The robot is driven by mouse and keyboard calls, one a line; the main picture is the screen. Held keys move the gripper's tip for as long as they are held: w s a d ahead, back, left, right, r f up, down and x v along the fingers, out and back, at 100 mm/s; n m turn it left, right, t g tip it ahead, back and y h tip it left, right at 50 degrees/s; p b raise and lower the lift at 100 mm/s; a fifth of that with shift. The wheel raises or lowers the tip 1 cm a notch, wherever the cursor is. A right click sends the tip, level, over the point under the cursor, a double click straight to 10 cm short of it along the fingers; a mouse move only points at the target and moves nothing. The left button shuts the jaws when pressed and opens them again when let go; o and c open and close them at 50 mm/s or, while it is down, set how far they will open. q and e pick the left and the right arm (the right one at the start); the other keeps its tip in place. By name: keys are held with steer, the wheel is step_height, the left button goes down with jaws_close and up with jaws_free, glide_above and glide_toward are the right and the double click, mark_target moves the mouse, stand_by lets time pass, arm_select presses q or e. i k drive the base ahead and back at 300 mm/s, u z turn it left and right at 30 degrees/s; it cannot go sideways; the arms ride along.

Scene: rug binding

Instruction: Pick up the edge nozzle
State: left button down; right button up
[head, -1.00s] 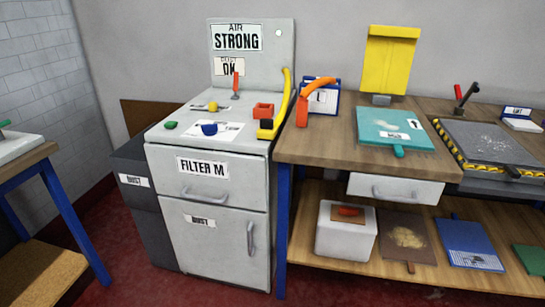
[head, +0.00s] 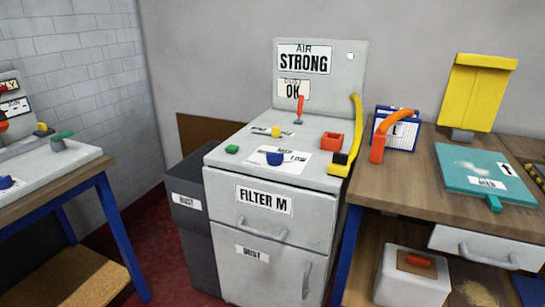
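No label marks the edge nozzle, so I cannot tell for sure which part it is. An orange curved piece (head: 390,134) stands on the wooden bench at its left end. A yellow hose (head: 354,137) with a black block (head: 341,158) at its lower end runs along the right side of the grey filter machine (head: 232,160). A red hollow block (head: 331,141) sits on the machine's top, left of the hose. Neither of my grippers shows in the head view.
The wooden bench (head: 400,184) adjoins the machine on the right and carries a teal board (head: 463,160) and a yellow stand (head: 480,95). Another table (head: 60,205) stands at left. A dark bin (head: 187,225) is beside the machine. Red floor lies between.

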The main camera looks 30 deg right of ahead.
mark_target(339, 166)
steer(key=u, duration=0.2)
steer(key=i, duration=0.9)
steer(key=z, duration=0.85)
steer(key=i, duration=0.55)
steer(key=z, duration=0.65)
